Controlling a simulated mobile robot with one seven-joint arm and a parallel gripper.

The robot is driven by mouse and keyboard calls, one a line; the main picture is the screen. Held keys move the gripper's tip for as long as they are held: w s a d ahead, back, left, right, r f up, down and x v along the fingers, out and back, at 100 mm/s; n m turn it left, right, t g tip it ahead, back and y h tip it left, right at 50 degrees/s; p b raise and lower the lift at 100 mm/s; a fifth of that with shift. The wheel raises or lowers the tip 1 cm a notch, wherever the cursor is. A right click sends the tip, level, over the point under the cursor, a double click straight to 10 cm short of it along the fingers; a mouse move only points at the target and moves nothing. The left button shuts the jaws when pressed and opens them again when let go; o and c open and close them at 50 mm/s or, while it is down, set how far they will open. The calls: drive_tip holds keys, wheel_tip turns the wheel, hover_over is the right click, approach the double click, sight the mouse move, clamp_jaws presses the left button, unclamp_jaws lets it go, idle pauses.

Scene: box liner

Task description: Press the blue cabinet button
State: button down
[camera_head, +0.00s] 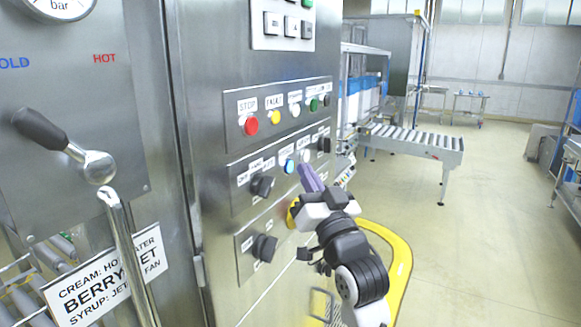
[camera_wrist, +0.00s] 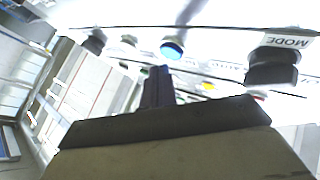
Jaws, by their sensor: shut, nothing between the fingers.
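The blue button (camera_head: 289,166) sits on the middle panel of the steel cabinet (camera_head: 215,60), between a black knob and a white button. It also shows in the wrist view (camera_wrist: 172,48), just above the fingertips in the picture. My gripper (camera_head: 307,172) is shut and empty, its purple fingers pointing at the panel just right of the blue button. In the wrist view the closed fingers (camera_wrist: 158,75) end just below the blue button, and a small gap shows between them. I cannot tell the exact distance.
Close by are a white button (camera_head: 305,156), a black knob (camera_head: 262,185) and, on the panel above, a red button (camera_head: 250,125) and a yellow button (camera_head: 274,117). A lower black knob (camera_head: 264,247) sits below.

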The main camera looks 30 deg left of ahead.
drive_tip(key=shift+a, duration=0.1)
drive_tip(key=shift+a, duration=0.3)
drive_tip(key=shift+a, duration=0.4)
idle(1.0)
drive_tip(key=shift+d, duration=0.75)
drive_tip(key=shift+s+d+b, duration=0.1)
drive_tip(key=shift+d+b, duration=1.15)
drive_tip(key=shift+d, duration=1.3)
